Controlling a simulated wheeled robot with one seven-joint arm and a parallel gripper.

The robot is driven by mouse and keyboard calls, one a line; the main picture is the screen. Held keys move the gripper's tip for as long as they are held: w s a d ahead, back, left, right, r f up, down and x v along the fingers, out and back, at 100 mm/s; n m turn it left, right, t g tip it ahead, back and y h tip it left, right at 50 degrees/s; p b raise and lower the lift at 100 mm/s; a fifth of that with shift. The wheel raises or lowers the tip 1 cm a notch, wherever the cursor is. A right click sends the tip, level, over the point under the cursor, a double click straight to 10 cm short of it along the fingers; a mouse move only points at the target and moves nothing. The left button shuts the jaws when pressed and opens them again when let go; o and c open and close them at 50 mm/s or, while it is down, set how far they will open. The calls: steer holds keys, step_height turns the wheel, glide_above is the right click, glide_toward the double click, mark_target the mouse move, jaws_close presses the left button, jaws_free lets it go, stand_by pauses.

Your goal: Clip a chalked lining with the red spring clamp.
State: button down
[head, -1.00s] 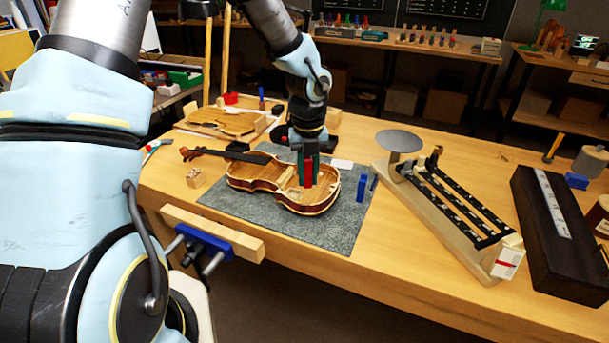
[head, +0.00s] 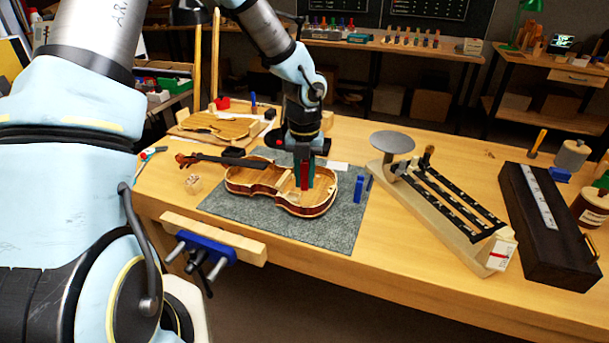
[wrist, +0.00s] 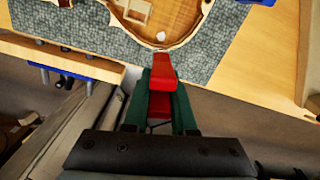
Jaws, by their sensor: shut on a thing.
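The open violin body (head: 262,182) lies on the grey mat (head: 340,225), its inside and lining edge showing. It also shows at the top of the wrist view (wrist: 165,20), with a small pale spot inside near the rim. My gripper (head: 304,172) points down over the body's lower part. In the wrist view my green fingers (wrist: 160,105) are shut on the red spring clamp (wrist: 162,75), whose front end points toward the violin's rim. I cannot tell whether the clamp touches the lining. Chalk marks are too small to make out.
A blue clamp-like piece (head: 359,189) stands at the mat's right side. A beam scale (head: 440,200) and a dark box (head: 545,230) lie farther right. A violin plate (head: 215,127) lies behind left. A blue vise (head: 205,247) is on the front edge.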

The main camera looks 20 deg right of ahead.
step_height(320, 180, down, 6)
steer(key=b, duration=0.2)
steer(key=shift+r+b, duration=0.25)
steer(key=shift+b, duration=0.05)
steer(key=shift+p, duration=1)
stand_by(1.5)
steer(key=shift+f+b, duration=1.1)
steer(key=shift+f, duration=0.95)
steer(key=c, duration=0.7)
jaws_free()
steer(key=shift+o, duration=0.2)
step_height(320, 180, up, 11)
steer(key=shift+f+b, duration=0.1)
steer(key=shift+b, duration=0.45)
